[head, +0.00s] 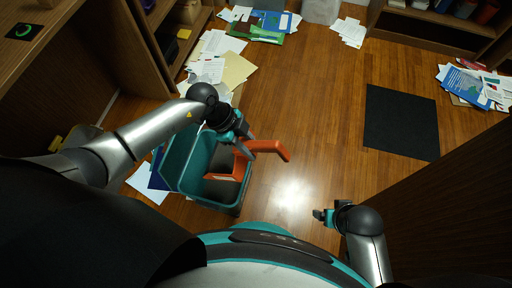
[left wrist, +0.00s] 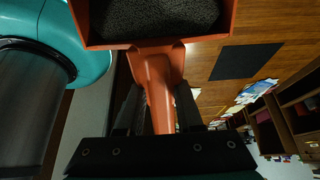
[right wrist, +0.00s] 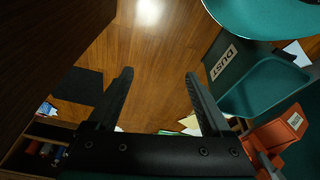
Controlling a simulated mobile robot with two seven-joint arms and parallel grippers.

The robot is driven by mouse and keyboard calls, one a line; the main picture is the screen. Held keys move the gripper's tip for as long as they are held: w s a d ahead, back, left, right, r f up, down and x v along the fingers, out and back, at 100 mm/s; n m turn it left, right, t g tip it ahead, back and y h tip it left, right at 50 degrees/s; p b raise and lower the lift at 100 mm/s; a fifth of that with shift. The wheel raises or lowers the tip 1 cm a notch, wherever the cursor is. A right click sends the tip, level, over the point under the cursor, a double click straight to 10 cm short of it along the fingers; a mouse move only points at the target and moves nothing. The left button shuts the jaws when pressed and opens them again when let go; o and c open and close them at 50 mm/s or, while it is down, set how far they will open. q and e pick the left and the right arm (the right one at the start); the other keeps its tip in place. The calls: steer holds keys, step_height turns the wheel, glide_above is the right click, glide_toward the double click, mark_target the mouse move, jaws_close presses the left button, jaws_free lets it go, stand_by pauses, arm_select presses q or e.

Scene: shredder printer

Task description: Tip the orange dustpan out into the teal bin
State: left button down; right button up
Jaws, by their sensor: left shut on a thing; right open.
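The orange dustpan (head: 273,149) is in my left gripper (head: 244,147), which is shut on its handle (left wrist: 157,88). In the left wrist view its pan holds dark grainy stuff (left wrist: 155,18). In the head view the pan overlaps the teal bin (head: 180,165); I cannot tell whether it is above the rim or partly inside. The bin stands open on the floor in front of me. In the right wrist view the bin (right wrist: 262,88) shows a DUST label, with orange dustpan parts (right wrist: 278,132) beside it. My right gripper (head: 322,214) is open and empty, right of the bin.
Papers and folders (head: 222,62) lie scattered beyond the bin, and more papers (head: 475,85) lie at the far right. A dark mat (head: 401,122) lies on the wooden floor. Shelves stand at left and back. The floor between bin and mat is clear.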

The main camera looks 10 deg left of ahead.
arm_select(q)
steer(key=shift+a+r, duration=0.3)
steer(key=shift+a, duration=0.05)
steer(key=shift+w+a+r+h, duration=0.1)
steer(key=shift+a+r+h, duration=0.15)
steer(key=shift+a+h, duration=0.25)
steer(key=shift+a+r+h, duration=0.25)
steer(key=shift+a+h, duration=0.15)
steer(key=shift+a, duration=0.05)
steer(key=shift+a+r+h+b, duration=0.5)
steer(key=shift+a+b, duration=0.1)
steer(key=shift+a, duration=0.2)
steer(key=a+r+h+b, duration=0.3)
steer(key=a+h+b, duration=0.1)
steer(key=a+b, duration=0.1)
steer(key=shift+w+a, duration=0.15)
steer(key=shift+a, duration=0.7)
arm_select(e)
steer(key=w+a+r+t+y, duration=0.1)
steer(key=w+a+r+t, duration=0.1)
steer(key=r, duration=0.8)
steer(key=shift+w+a+r+t, duration=0.2)
steer(key=shift+w+r+t, duration=0.15)
steer(key=shift+w+t, duration=0.55)
steer(key=shift+w, duration=0.1)
